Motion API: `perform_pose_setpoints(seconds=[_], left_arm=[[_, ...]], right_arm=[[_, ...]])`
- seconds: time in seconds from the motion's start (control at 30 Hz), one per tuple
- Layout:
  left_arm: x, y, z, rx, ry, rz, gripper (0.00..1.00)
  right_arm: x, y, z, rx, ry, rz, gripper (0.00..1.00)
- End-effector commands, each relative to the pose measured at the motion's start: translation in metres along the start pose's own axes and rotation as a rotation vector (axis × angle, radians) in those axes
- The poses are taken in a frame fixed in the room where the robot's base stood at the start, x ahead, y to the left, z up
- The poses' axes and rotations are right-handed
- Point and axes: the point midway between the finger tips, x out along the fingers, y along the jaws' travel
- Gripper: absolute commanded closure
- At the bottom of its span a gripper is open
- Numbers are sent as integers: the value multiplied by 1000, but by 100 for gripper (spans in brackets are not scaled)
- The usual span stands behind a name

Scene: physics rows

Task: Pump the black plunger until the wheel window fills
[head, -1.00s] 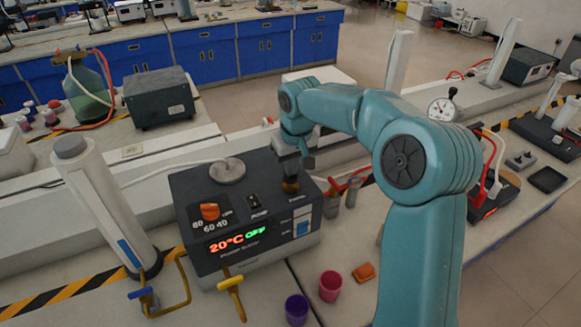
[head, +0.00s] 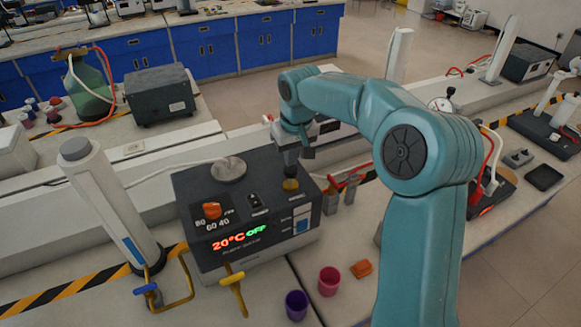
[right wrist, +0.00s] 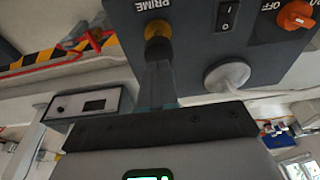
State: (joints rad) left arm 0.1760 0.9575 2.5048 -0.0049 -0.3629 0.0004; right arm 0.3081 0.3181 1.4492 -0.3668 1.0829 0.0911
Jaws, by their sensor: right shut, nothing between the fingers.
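My right gripper (head: 290,172) is shut and empty, pointing down right over the plunger. In the right wrist view its fingers (right wrist: 158,66) line up with the plunger. I cannot tell whether the tips touch it. The window (head: 301,225) on the box's front right has blue in its lower part and white above. My left gripper is not in view.
The pump box (head: 255,255) has an orange knob (head: 212,210), a black switch (head: 253,199) and a "20°C OFF" display. A white column (head: 105,200) stands left.

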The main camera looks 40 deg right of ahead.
Motion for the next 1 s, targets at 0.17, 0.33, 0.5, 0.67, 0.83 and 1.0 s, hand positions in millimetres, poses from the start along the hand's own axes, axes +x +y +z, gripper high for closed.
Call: perform_pose_setpoints(seconds=[0.17, 0.33, 0.5, 0.67, 0.83, 1.0], left_arm=[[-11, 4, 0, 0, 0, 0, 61], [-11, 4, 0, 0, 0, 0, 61], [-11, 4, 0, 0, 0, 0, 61], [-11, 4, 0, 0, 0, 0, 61], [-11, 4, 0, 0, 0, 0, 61], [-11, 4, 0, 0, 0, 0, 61]], right_arm=[[-21, 0, -4, -1, 2, 0, 100], [-36, 0, -8, 0, 4, 0, 100], [-47, 0, -10, 0, 2, 0, 100], [-48, 0, -10, 0, 0, 0, 100], [-48, 0, -10, 0, 1, 0, 100], [-48, 0, -10, 0, 1, 0, 100]])
